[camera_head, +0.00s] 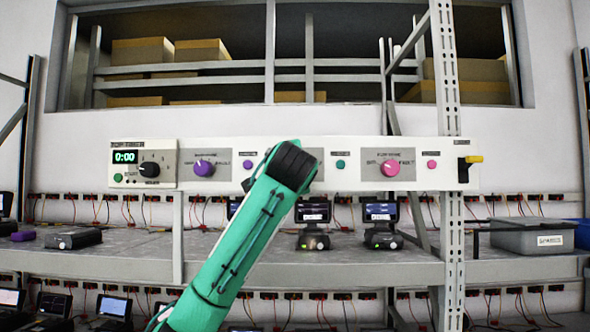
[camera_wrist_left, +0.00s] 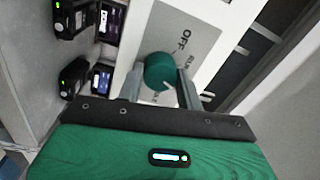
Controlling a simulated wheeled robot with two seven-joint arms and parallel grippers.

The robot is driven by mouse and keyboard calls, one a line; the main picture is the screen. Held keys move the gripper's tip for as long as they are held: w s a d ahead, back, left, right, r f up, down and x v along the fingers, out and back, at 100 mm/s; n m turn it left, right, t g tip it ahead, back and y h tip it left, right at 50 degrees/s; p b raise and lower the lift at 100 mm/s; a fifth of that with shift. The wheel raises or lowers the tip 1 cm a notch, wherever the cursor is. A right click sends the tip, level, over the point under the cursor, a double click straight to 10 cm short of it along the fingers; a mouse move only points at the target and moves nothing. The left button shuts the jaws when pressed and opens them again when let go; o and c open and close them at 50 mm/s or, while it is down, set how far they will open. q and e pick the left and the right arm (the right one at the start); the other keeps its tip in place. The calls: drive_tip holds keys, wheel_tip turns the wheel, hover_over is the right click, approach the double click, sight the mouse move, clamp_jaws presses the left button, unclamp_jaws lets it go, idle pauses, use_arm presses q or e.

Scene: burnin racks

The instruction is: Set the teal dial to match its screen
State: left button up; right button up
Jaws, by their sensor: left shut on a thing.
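The teal dial (camera_wrist_left: 159,70) sits on a grey plate (camera_wrist_left: 190,45) in the left wrist view, with an "OFF" label above it and other lettering partly hidden. A small white mark shows on the dial's lower edge. My left gripper (camera_wrist_left: 158,88) is shut on the dial, one finger on each side. In the head view my left arm's end covers the dial; only part of its grey plate (camera_head: 315,158) shows. A device with a lit screen (camera_head: 313,212) stands on the shelf below; its text is too small to read. My right gripper is not in view.
The white panel (camera_head: 228,180) also carries a timer (camera_head: 124,157) reading 0:00, a black knob (camera_head: 149,169), a purple dial (camera_head: 204,168), a pink dial (camera_head: 390,168), a teal button (camera_head: 340,165) and a yellow lever (camera_head: 472,159). A metal upright (camera_head: 449,220) stands right.

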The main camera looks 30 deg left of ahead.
use_arm(q)
drive_tip(key=shift+f, duration=0.1)
drive_tip(key=o, duration=1)
drive_tip(key=shift+d, duration=0.1)
drive_tip(key=shift+s, duration=0.1)
drive_tip(key=shift+b+v, duration=3.45)
drive_tip(key=shift+v, duration=3.4)
drive_tip(key=shift+d, duration=0.1)
